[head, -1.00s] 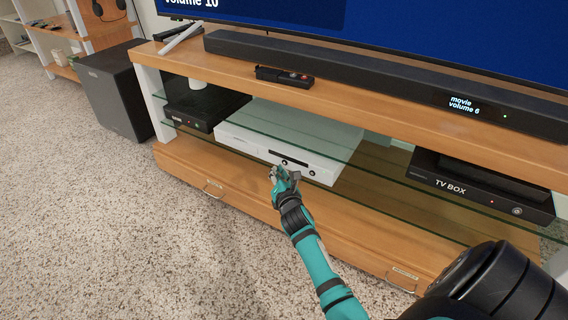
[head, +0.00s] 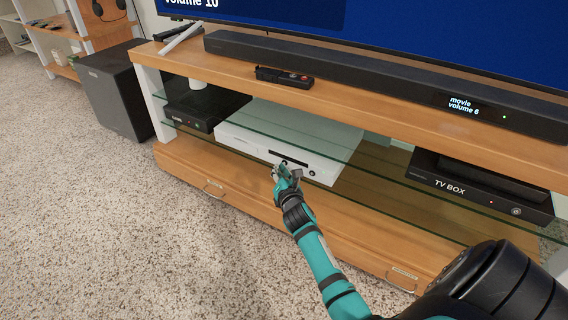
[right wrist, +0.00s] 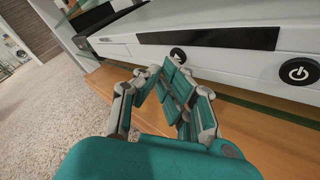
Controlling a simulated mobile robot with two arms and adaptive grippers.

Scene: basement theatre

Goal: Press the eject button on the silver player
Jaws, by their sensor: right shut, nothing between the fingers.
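The silver player (head: 285,136) looks white-silver and sits on the glass shelf of the TV stand. In the right wrist view its front (right wrist: 240,56) shows a dark slot (right wrist: 215,37), a round black eject button (right wrist: 178,54) and a larger round power button (right wrist: 299,71) to the right. My right gripper (head: 279,171) is shut and empty, in front of the player's front face. In the right wrist view the fingertips (right wrist: 166,68) are just below and left of the smaller button. I cannot tell whether they touch. My left gripper is not in view.
A black box (head: 205,108) sits left of the player and a TV box (head: 480,188) to the right. The soundbar (head: 380,82) and a remote (head: 284,77) lie on the wooden top above. A glass shelf edge runs over the player. Carpet (head: 130,230) is clear in front.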

